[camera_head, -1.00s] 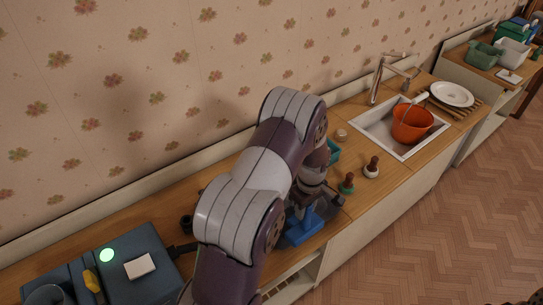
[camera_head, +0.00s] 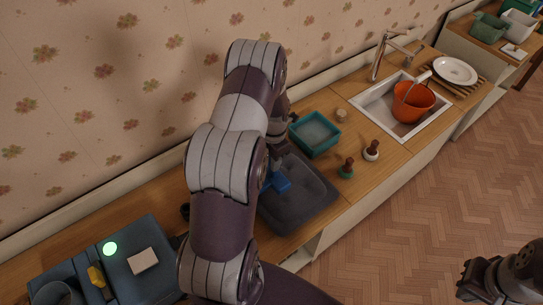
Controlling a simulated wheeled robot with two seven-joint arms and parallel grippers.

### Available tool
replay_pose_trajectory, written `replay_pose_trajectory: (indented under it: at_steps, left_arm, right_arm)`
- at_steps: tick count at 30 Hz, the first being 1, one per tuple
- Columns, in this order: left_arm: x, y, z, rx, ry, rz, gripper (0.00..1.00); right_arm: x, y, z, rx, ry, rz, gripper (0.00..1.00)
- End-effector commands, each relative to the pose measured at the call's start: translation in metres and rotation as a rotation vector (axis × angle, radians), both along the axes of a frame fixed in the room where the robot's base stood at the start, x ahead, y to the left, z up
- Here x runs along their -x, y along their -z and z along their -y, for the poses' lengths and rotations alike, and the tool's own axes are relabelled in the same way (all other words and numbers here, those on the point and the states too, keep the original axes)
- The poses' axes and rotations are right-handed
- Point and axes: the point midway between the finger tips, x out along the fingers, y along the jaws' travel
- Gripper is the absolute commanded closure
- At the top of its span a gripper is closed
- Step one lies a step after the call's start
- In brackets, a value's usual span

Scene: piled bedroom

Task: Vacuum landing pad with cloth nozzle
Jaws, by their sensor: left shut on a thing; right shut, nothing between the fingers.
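The dark grey landing pad (camera_head: 311,204) lies on the wooden counter. My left gripper (camera_head: 277,160) is shut on the blue nozzle (camera_head: 280,184), which is over the pad's far left part. My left arm hides the fingertips, the pad's left side and part of the nozzle. Whether the nozzle touches the pad is hard to tell. My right gripper (camera_head: 468,282) is shut and empty, out over the floor at the lower right.
A teal tray (camera_head: 296,148) is just behind the pad. A sink (camera_head: 376,108) holds an orange pot (camera_head: 410,104). A blue case (camera_head: 150,285) with a green light is lower left.

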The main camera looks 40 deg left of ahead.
Motion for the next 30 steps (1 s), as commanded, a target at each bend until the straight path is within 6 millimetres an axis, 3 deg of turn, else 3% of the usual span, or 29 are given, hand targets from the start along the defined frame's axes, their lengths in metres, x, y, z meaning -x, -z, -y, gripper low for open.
replay_pose_trajectory:
  at_steps: [5, 17, 24, 30]
  left_arm:
    - [-0.001, 0.004, 0.0, 0.0, 0.002, -0.002, 1.0]
    - [-0.002, 0.045, 0.001, -0.001, 0.003, -0.001, 1.0]
    - [-0.028, 0.042, 0.008, -0.002, 0.005, 0.0, 1.0]
    - [-0.061, 0.045, 0.017, -0.001, 0.005, 0.001, 1.0]
  right_arm:
    - [0.0, 0.006, 0.0, 0.0, 0.0, 0.0, 1.0]
    - [0.0, 0.04, 0.0, 0.0, 0.0, 0.0, 1.0]
    - [0.0, 0.047, 0.0, 0.0, 0.0, 0.0, 1.0]
    - [0.0, 0.063, 0.0, 0.0, 0.0, 0.0, 1.0]
